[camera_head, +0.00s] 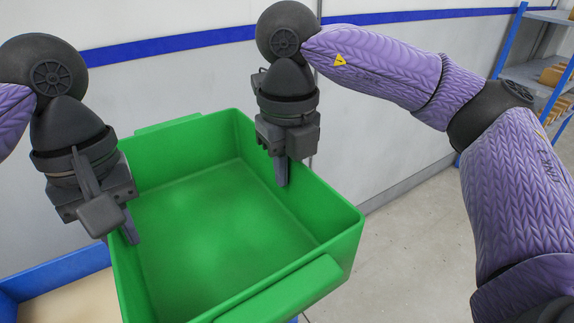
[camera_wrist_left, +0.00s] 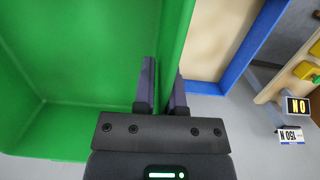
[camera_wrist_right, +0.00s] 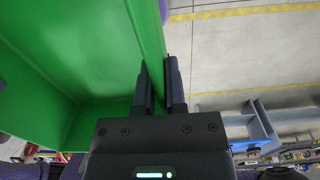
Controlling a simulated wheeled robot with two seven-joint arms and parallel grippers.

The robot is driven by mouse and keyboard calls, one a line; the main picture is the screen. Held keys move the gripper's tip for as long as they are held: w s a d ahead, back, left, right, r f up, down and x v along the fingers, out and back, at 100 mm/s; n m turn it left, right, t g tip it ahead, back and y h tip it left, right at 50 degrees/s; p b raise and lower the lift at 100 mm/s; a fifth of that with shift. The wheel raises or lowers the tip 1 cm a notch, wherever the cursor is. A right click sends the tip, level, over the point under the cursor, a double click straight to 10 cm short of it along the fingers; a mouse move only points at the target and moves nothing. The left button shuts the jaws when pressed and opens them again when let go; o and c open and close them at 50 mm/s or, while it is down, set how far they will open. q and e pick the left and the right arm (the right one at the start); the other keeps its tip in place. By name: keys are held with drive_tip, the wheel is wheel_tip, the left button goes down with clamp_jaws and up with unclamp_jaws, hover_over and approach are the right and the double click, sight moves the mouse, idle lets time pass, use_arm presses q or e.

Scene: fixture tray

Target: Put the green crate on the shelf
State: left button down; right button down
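The green crate (camera_head: 225,215) is large, open-topped and empty, with a flange along its near edge. My left gripper (camera_head: 131,228) straddles its left wall and is shut on it. In the left wrist view one finger is inside the crate (camera_wrist_left: 65,60) and the other outside. My right gripper (camera_head: 281,172) is shut in the same way on the opposite wall, which shows in the right wrist view (camera_wrist_right: 85,50). A shelf unit (camera_head: 535,75) with blue posts stands at the far right edge, partly out of frame. The crate's underside is hidden.
A blue-rimmed tray or surface (camera_head: 55,270) with a beige inside lies below the crate at lower left. A white wall (camera_head: 190,75) with a blue stripe runs behind. Grey floor (camera_head: 410,240) to the right of the crate is clear. Cardboard boxes (camera_head: 553,75) stand on the shelf unit.

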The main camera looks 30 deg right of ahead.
use_arm(q)
drive_tip(key=shift+s+d, duration=0.1)
drive_tip(key=shift+d, duration=0.15)
use_arm(e)
drive_tip(key=c, duration=0.8)
unclamp_jaws()
drive_tip(key=shift+a, duration=0.2)
use_arm(q)
drive_tip(key=shift+a, duration=0.1)
use_arm(e)
drive_tip(key=shift+o, duration=0.5)
drive_tip(key=shift+d, duration=0.1)
